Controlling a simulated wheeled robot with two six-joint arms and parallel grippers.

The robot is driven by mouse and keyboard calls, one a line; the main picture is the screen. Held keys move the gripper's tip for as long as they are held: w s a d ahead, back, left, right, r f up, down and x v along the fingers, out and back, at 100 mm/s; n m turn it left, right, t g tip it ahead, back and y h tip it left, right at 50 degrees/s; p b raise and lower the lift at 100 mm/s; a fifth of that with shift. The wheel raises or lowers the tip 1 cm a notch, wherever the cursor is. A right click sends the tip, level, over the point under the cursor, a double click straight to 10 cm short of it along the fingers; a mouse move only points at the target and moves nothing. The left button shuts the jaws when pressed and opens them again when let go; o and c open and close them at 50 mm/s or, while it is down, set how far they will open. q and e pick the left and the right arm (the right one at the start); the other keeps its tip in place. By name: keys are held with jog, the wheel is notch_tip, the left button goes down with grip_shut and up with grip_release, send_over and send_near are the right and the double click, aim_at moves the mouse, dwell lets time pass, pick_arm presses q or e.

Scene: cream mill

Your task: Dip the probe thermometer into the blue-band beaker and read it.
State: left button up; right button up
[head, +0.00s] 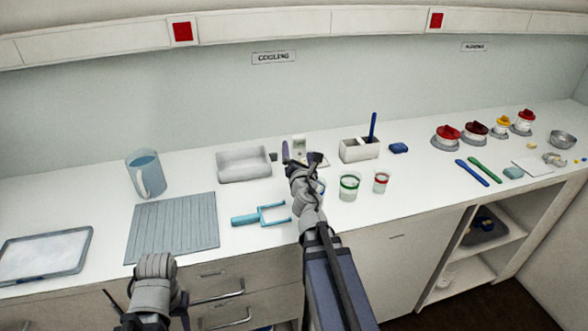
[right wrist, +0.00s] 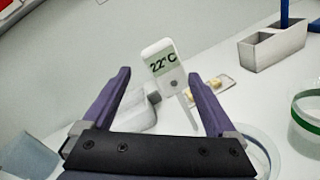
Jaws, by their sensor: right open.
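The white probe thermometer (right wrist: 163,62) reads 22°C on its green display; its thin probe points down between the fingers in the right wrist view. In the head view its body (head: 299,144) shows just behind my right gripper (head: 302,158). That gripper is open (right wrist: 160,100), its fingers either side of the thermometer in the picture; I cannot tell if they touch it. The blue-band beaker (head: 321,186) is mostly hidden behind my right wrist; its rim seems to show at lower right in the wrist view (right wrist: 262,143). My left arm is at the lower left, its fingers unclear.
A green-band beaker (head: 349,187) and a red-band beaker (head: 381,182) stand right of the blue-band one. A light-blue fork-shaped tool (head: 262,215) lies to the left. A white holder (head: 359,149) with a blue stick, a pale tray (head: 244,165) and a jug (head: 148,174) stand farther back.

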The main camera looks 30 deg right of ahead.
aim_at(300, 154)
jog(key=n, duration=0.1)
jog(key=d+f+n+b, duration=0.1)
jog(key=n+t+y, duration=0.1)
jog(key=n, duration=0.1)
jog(key=shift+s+d+f, duration=0.1)
jog(key=shift+d+f, duration=0.05)
jog(key=shift+f, duration=0.15)
jog(key=n, duration=0.1)
jog(key=f+n+y+b, duration=0.1)
jog(key=n, duration=0.1)
jog(key=n+y, duration=0.1)
jog(key=shift+s+d+f+n+b, duration=0.2)
jog(key=shift+s+d+n+b, duration=0.1)
jog(key=shift+b, duration=0.1)
jog(key=shift+a+r+x, duration=0.1)
jog(key=shift+r+x, duration=0.05)
jog(key=shift+x, duration=1.85)
jog(key=shift+a+r+x, duration=0.1)
jog(key=shift+r+x, duration=0.05)
jog(key=shift+x, duration=1.85)
jog(key=shift+c, duration=0.6)
grip_shut()
